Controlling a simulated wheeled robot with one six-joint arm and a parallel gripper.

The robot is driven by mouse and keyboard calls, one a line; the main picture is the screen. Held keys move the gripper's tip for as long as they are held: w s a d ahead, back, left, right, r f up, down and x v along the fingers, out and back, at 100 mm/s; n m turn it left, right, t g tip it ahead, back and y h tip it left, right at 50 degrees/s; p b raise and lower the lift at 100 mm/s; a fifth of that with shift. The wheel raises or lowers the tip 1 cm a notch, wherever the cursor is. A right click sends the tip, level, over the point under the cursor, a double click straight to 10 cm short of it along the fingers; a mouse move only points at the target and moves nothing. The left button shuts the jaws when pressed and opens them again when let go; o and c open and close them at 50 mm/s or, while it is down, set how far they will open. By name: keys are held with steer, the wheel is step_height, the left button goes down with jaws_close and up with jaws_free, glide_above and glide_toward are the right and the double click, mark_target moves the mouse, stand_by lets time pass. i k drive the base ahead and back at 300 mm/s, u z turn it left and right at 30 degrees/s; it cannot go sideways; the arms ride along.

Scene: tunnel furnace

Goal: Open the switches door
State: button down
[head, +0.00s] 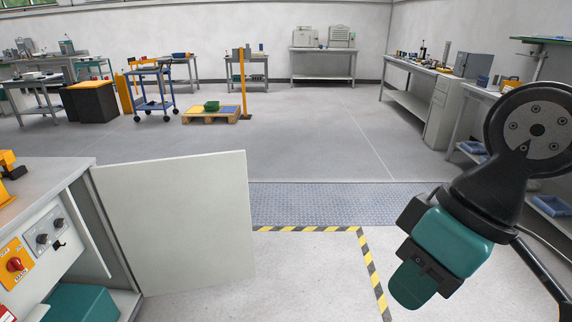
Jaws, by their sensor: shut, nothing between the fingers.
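A pale grey door (180,222) stands swung out from the right end of the cabinet at the lower left, with its flat face toward me. Left of it, the switch panel (60,236) is uncovered, with dark rotary knobs and a red button on a yellow plate (16,264). My gripper (407,288), teal and black, hangs at the lower right, well apart from the door. It is shut and empty. The door's hinges are not clearly visible.
A teal box (80,303) sits in the cabinet's lower opening. Yellow-black floor tape (372,270) and a metal floor plate (335,203) lie beyond the door. A workbench (425,80) lines the right wall. The floor between door and gripper is clear.

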mark_target(181, 223)
steer(key=z, duration=0.6)
steer(key=i, duration=2.1)
steer(key=u, duration=0.9)
steer(key=i, duration=0.75)
steer(key=u, duration=1.05)
steer(key=i, duration=0.3)
steer(key=u, duration=0.3)
